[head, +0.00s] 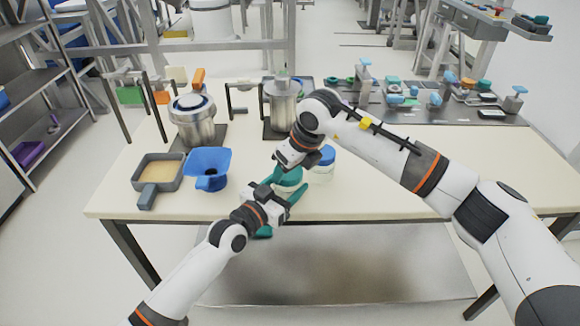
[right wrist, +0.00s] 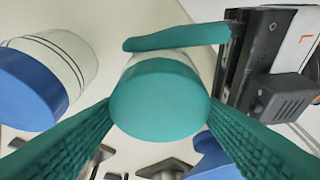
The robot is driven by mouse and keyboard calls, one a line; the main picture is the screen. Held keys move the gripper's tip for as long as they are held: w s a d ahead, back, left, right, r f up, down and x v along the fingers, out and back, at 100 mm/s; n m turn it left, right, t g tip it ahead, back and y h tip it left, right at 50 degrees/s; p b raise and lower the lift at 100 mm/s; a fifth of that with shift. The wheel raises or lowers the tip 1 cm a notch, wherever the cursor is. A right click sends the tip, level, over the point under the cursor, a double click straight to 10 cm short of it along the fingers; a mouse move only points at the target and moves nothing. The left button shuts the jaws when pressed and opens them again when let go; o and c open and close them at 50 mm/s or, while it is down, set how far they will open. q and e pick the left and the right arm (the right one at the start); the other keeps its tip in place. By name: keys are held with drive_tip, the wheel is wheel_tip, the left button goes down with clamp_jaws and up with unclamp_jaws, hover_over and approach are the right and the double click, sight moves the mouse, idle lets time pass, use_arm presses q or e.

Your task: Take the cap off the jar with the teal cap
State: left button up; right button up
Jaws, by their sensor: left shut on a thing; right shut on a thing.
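The jar with the teal cap is near the table's front edge, mostly hidden by my grippers in the head view. In the right wrist view its teal cap (right wrist: 160,105) faces the camera, with a strip of the pale jar body (right wrist: 165,57) behind it. My left gripper (head: 283,188) is shut on the jar body from the front left; one teal finger crosses behind the cap in the right wrist view. My right gripper (head: 284,170) is above and is shut on the cap, a finger on each side (right wrist: 160,128). I cannot tell whether the cap is loosened.
A jar with a blue cap (head: 323,162) stands close by on the right. A blue funnel-like vessel (head: 208,165) and a grey tray (head: 158,172) are to the left. Metal vessels (head: 193,120) stand further back. The table (head: 400,190) is clear at the front right.

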drive_tip(key=shift+r, duration=0.2)
drive_tip(key=shift+r, duration=0.9)
drive_tip(key=shift+r, duration=0.1)
drive_tip(key=shift+r, duration=1.95)
use_arm(q)
drive_tip(key=o, duration=1.5)
drive_tip(key=shift+c, duration=0.2)
